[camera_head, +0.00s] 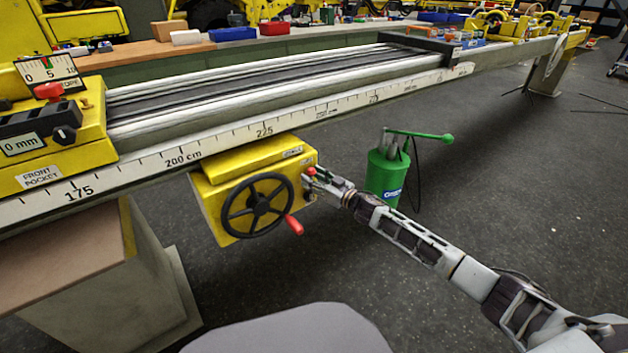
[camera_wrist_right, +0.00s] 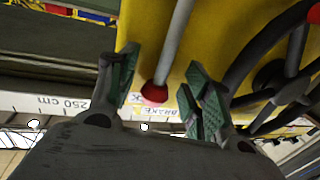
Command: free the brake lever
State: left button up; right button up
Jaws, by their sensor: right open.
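The brake lever shows in the right wrist view as a grey rod ending in a red knob (camera_wrist_right: 154,93), over a yellow housing with a "BRAKE" label (camera_wrist_right: 178,115). In the head view the red knob (camera_head: 311,171) shows small at the right side of the yellow box (camera_head: 215,205). My right gripper (camera_head: 312,181) is at that side of the box. In the right wrist view its fingers (camera_wrist_right: 162,78) are open, one on each side of the knob, with visible gaps. My left gripper is out of view.
A black handwheel (camera_head: 258,207) with a red handle (camera_head: 294,225) is on the box's front, close to my right gripper. The scaled rail (camera_head: 220,152) runs above. A green can (camera_head: 385,175) with a long green-handled lever stands behind my arm. The floor to the right is mostly clear.

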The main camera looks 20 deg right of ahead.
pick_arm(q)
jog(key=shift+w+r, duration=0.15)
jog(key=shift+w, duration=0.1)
pick_arm(e)
jog(key=shift+c, duration=0.2)
jog(key=c, duration=0.5)
grip_shut()
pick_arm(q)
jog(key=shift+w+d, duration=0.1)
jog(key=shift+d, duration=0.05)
